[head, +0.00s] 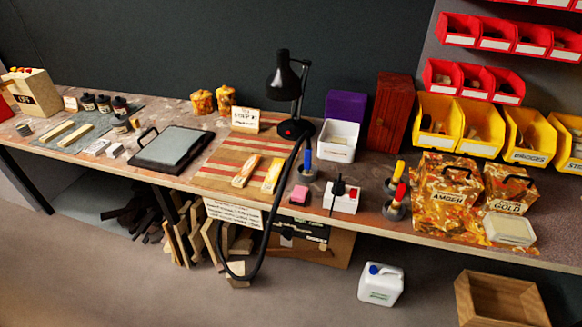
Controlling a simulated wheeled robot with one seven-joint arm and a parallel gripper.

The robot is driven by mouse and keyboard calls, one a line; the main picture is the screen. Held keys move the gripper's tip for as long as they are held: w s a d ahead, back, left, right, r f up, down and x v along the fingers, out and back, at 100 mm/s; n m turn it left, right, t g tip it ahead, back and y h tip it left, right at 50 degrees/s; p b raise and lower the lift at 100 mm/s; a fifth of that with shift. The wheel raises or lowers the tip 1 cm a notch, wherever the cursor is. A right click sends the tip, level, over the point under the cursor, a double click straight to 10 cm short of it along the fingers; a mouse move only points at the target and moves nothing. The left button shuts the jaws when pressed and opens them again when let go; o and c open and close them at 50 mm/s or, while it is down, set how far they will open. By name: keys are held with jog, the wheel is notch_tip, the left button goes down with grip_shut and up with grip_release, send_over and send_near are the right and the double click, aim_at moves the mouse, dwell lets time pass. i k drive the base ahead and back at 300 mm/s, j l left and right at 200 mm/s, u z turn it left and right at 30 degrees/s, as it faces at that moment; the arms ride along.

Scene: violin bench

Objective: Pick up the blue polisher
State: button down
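The blue polisher (307,160) stands upright on the bench in the head view, right of centre. Its blue handle rises from a dark round base (306,175). It stands just right of a striped board and below the black desk lamp. Two similar tools stand to its right, one with a yellow handle (398,171) and one with a red handle (398,197). My gripper is not in view.
A black lamp (288,85) stands behind the polisher; a black cable (274,210) hangs close on its left. A white canister (380,284) stands on the floor.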

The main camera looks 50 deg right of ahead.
aim_at(308, 151)
jog(key=i+j+z, duration=0.3)
jog(key=i+j, duration=0.15)
jog(key=i, duration=0.15)
jog(key=i+j+z, duration=0.3)
jog(key=i+j, duration=0.2)
